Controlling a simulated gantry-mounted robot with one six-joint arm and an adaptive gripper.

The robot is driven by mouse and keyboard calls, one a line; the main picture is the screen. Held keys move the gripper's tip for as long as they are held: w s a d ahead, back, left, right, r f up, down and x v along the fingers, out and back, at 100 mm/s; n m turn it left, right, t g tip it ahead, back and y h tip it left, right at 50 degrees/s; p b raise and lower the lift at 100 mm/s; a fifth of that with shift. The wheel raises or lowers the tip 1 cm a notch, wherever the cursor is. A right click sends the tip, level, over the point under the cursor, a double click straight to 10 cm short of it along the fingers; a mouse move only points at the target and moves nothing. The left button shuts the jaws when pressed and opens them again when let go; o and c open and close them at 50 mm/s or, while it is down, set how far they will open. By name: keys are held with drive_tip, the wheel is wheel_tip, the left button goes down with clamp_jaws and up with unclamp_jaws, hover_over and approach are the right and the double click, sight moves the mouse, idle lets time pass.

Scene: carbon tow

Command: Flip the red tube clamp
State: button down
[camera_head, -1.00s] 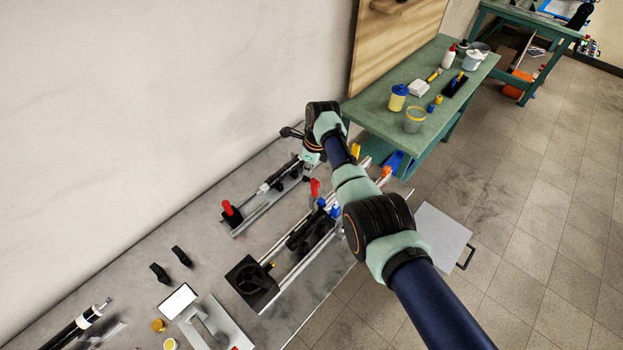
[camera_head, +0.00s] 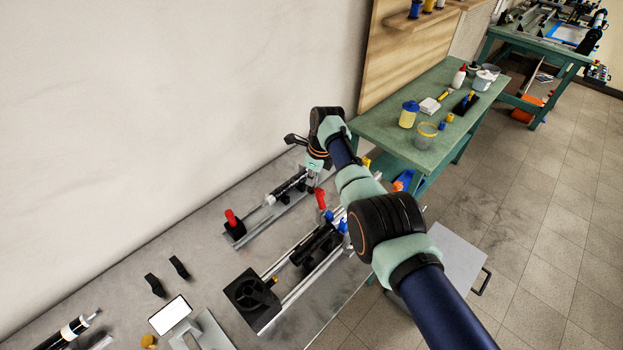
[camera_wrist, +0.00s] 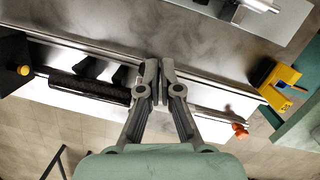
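Two red upright parts show in the head view. One red lever (camera_head: 231,217) stands on a black block at the left end of the back rail. Another red part (camera_head: 320,198) stands by the front rail fixture, just below my gripper (camera_head: 313,182) in the picture. I cannot tell which one is the tube clamp. My gripper's fingers (camera_wrist: 160,68) are close together in the wrist view, over the rails, with nothing clearly seen between them. No red part shows clearly in the wrist view; the fingers may hide it.
A dark tube (camera_wrist: 90,88) lies along the rails (camera_wrist: 215,88). Blue parts (camera_head: 342,226) stand close to the front red part. A green table (camera_head: 385,125) is behind my arm.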

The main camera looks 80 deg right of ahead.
drive_tip(key=shift+f, duration=0.2)
wheel_tip(320, 180, up, 12)
drive_tip(key=s, duration=0.2)
drive_tip(key=shift+a+r, duration=0.1)
idle(0.6)
